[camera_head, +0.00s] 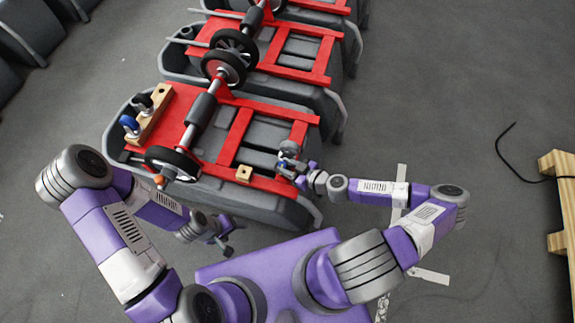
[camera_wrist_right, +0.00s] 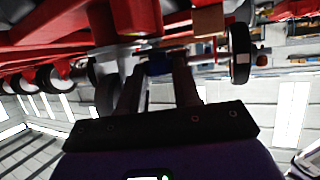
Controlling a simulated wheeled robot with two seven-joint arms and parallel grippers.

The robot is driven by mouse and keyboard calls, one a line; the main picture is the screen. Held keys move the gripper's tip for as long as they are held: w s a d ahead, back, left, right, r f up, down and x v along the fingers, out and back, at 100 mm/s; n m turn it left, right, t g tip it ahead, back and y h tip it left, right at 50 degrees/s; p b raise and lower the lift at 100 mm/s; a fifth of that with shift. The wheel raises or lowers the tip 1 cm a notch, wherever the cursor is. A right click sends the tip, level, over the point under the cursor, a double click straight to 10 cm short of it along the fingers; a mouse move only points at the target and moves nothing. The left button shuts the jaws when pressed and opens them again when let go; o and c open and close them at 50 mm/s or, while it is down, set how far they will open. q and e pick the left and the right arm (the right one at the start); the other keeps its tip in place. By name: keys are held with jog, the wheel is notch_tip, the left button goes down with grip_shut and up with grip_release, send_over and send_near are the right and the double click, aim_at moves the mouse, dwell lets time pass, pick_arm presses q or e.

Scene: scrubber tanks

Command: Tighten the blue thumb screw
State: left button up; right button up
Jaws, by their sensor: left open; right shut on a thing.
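The blue thumb screw (camera_wrist_right: 158,66) shows as a small, dark blue shape between the fingertips in the right wrist view. My right gripper (camera_wrist_right: 158,72) is shut on it. In the head view my right gripper (camera_head: 286,166) is at the right front part of the red frame (camera_head: 231,146), and it largely hides the screw there. My left gripper (camera_head: 225,240) is open and empty, low in front of the nearest tank, apart from the frame.
The nearest grey tank (camera_head: 306,206) carries the red frame, a wheeled axle (camera_head: 201,112) and a small wooden block (camera_head: 244,173). A wooden strip (camera_head: 154,115) holds caster-like parts. More tanks stand behind. A pallet (camera_head: 562,200) and black cable (camera_head: 507,150) lie right.

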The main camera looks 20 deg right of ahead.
jog(key=shift+s+a+r+m+t+h+p, duration=0.1)
jog(key=shift+a+r+m+t+h+p, duration=0.1)
jog(key=shift+m+t+h+p, duration=0.4)
jog(key=m+h+p, duration=0.2)
jog(key=h+p, duration=0.1)
jog(key=p, duration=0.1)
jog(key=a+m+t+h+p, duration=0.1)
jog(key=m+h+p, duration=0.2)
jog(key=p, duration=0.1)
jog(key=m+h+p, duration=0.3)
jog(key=p, duration=0.1)
jog(key=shift+s+a+r, duration=0.1)
jog(key=shift+a, duration=0.2)
jog(key=shift+a+m+h+p, duration=0.15)
jog(key=shift+m+h+p, duration=0.4)
jog(key=shift+m+h, duration=0.6)
jog(key=m+h, duration=0.1)
jog(key=m+g+h, duration=0.1)
jog(key=m+h, duration=0.1)
jog(key=shift+w+a+f+g+h, duration=0.2)
jog(key=shift+w+g+h, duration=0.05)
jog(key=shift+g, duration=0.15)
jog(key=shift+w+m+g+h+p, duration=0.1)
jog(key=shift+m+g+h+p, duration=0.6)
jog(key=shift+m+h, duration=0.15)
jog(key=shift+m+g+h, duration=0.25)
jog(key=shift+m+g, duration=0.05)
jog(key=o, duration=0.8)
jog(key=shift+f, duration=0.1)
